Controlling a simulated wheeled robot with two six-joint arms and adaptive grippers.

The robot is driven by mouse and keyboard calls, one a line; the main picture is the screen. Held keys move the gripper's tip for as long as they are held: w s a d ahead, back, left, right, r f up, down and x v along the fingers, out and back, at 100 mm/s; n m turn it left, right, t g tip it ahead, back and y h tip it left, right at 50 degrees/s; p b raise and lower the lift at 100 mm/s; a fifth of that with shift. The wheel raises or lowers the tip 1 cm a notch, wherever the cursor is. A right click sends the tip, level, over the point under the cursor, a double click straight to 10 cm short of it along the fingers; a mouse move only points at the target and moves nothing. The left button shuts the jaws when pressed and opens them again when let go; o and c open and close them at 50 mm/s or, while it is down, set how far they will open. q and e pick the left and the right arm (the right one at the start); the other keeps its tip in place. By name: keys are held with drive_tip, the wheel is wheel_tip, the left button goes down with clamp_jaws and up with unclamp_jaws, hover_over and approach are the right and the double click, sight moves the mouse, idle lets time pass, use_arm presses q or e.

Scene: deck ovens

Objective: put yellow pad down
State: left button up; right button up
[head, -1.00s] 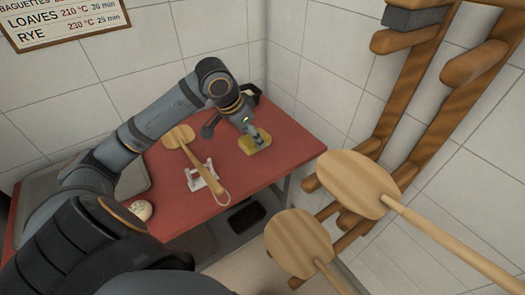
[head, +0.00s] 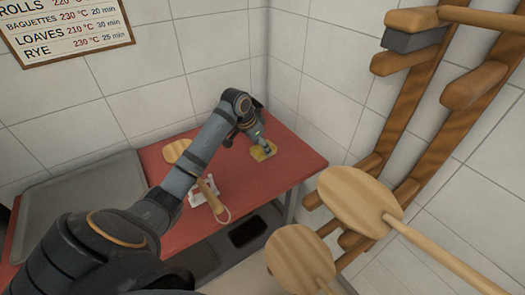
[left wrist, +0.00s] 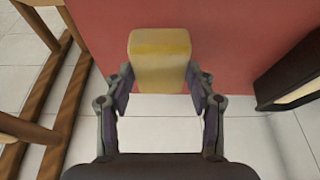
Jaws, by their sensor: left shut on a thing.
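The yellow pad (head: 262,153) is at the right part of the red table (head: 295,165), close to the table top; I cannot tell whether it touches. My left gripper (head: 266,147) is shut on the pad. In the left wrist view the pad (left wrist: 160,58) sticks out beyond the fingers (left wrist: 160,85), one on each side of its near end, with the red table (left wrist: 240,40) behind it. My right gripper is not in view.
A grey tray (head: 80,190) lies at the table's left. Wooden peels (head: 358,198) hang on a rack at the right. The table's right end is clear.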

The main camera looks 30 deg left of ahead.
sight(262, 153)
use_arm(q)
drive_tip(key=shift+w+a+f, duration=0.25)
drive_tip(key=shift+w+f, duration=0.2)
drive_tip(key=shift+f, duration=0.15)
drive_tip(key=shift+w+a+f, duration=0.2)
drive_tip(key=shift+w+f, duration=0.25)
drive_tip(key=shift+f, duration=0.1)
drive_tip(key=p+x, duration=0.1)
drive_tip(key=x, duration=0.1)
drive_tip(key=p+x, duration=0.1)
drive_tip(key=shift+s+a+f+p, duration=0.15)
drive_tip(key=shift+a+p, duration=0.15)
drive_tip(key=shift+p, duration=0.05)
drive_tip(key=shift+f, duration=0.25)
drive_tip(key=shift+f, duration=0.1)
drive_tip(key=o, duration=1.2)
